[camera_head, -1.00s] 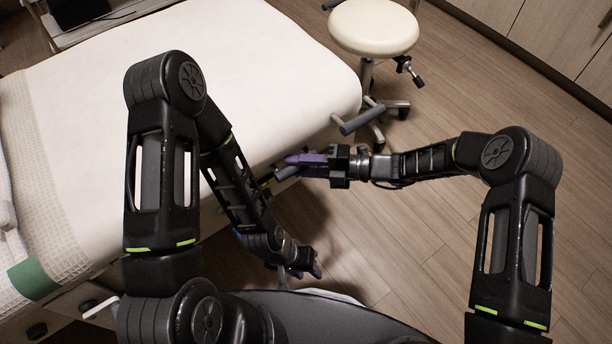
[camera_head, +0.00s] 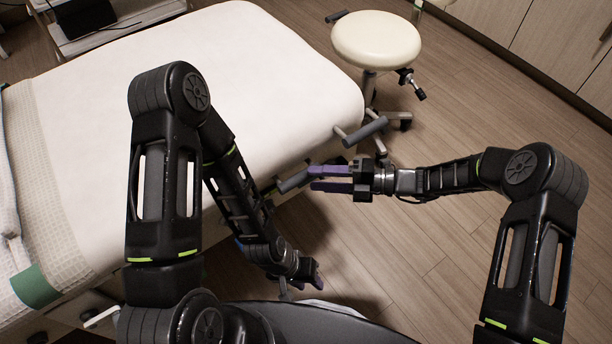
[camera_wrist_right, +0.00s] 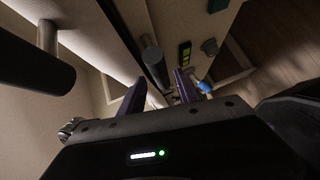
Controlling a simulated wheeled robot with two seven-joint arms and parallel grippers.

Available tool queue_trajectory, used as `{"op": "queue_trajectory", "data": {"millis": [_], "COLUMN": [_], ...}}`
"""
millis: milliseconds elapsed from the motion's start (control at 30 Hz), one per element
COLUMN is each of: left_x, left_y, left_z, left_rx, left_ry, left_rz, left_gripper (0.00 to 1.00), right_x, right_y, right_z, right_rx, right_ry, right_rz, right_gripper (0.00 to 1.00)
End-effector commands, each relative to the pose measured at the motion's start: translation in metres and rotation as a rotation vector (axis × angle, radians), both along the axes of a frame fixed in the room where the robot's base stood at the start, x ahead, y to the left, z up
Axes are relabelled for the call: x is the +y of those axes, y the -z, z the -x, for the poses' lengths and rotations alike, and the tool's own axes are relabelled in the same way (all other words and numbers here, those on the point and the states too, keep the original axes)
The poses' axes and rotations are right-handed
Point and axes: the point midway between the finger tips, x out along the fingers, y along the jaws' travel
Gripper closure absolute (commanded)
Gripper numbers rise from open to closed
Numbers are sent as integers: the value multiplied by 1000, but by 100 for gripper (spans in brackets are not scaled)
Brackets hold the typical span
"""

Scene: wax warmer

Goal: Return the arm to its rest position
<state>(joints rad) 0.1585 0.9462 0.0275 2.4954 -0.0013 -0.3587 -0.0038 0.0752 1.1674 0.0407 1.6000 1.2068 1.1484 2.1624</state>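My right gripper (camera_head: 312,178) is in the middle of the head view, beside the near right end of the bed. Its two purple fingers point left and are apart, with nothing held between them. In the right wrist view the fingers of this gripper (camera_wrist_right: 160,88) also stand apart, with a dark grey bar beyond the gap. My left gripper (camera_head: 320,277) is lower, near the bed's near side and above the floor.
The white-covered bed (camera_head: 270,70) fills the upper left. A grey handle (camera_head: 365,131) sticks out at its right corner, close above my right gripper. A cream stool (camera_head: 376,40) stands behind. Cabinets (camera_head: 560,45) line the upper right. The wooden floor (camera_head: 440,265) is clear at right.

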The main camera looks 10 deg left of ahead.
Motion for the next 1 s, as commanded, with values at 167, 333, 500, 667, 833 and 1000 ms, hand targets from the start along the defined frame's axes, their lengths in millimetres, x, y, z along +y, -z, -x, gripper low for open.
{"op": "queue_trajectory", "data": {"millis": [167, 333, 500, 667, 833, 1000], "left_x": [0, 0, 0, 0, 0, 0], "left_y": [-2, -2, -2, -2, -2, -2], "left_z": [0, 0, 0, 0, 0, 0], "left_rx": [0, 0, 0, 0, 0, 0], "left_ry": [0, 0, 0, 0, 0, 0], "left_rz": [0, 0, 0, 0, 0, 0], "left_gripper": [64, 64, 64, 64, 64, 64], "right_x": [-23, -28, -28, -27, -27, -29], "right_y": [-4, -4, -4, -4, -4, 6], "right_z": [-3, -2, -2, -2, -2, -6], "right_rx": [1, 0, 1, 1, -10, -146], "right_ry": [1, -2, -1, -1, -2, -10], "right_rz": [0, 1, 1, 1, -1, 26], "right_gripper": [60, 60, 60, 60, 60, 60]}}
